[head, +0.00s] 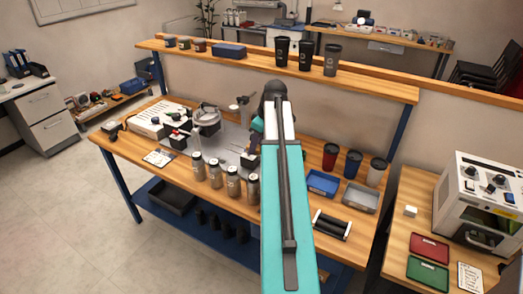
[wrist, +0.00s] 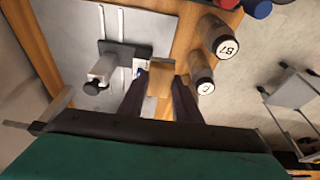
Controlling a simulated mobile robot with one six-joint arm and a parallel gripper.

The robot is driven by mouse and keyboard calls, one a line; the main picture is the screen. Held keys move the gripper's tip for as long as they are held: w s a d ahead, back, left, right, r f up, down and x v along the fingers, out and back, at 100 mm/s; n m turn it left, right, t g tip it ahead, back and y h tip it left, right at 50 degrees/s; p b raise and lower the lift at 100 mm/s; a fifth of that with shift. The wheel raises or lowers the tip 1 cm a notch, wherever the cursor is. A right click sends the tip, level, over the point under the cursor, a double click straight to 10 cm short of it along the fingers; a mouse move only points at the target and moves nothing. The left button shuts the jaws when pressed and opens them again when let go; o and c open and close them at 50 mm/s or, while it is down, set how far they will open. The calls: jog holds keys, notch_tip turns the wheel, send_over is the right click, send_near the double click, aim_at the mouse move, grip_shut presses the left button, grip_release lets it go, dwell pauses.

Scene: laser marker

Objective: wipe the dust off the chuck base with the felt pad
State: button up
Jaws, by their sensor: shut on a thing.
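My gripper (wrist: 160,98) shows in the wrist view with its two dark fingers shut on a tan block (wrist: 160,82), which appears to be the felt pad. Its underside is hidden. Just left of the fingers, a grey fixture (wrist: 104,66) with a dark plate and a round black end stands on a pale grey plate (wrist: 75,20); it may be the chuck base. Whether the pad touches it I cannot tell, and no dust can be made out. In the head view my arm hides the fingers, and the grey plate (head: 232,137) lies left of my arm.
A blue tray (head: 322,183), grey tray (head: 360,197) and dark tumblers (head: 353,163) stand right of my arm.

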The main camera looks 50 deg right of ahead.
jog(key=w+a+r+n, duration=0.25)
jog(key=w+a, duration=0.35)
jog(key=a, duration=0.5)
jog(key=w+a+r+n, duration=0.1)
jog(key=w+a+r, duration=0.2)
jog(key=w+a, duration=0.5)
jog(key=a+r+m+h+b, duration=0.1)
jog(key=a+m, duration=0.5)
jog(key=a, duration=2)
jog(key=shift+a+r+m+b, duration=0.2)
jog(key=shift+r+m+b, duration=0.15)
jog(key=shift+r, duration=0.05)
jog(key=shift+s, duration=0.2)
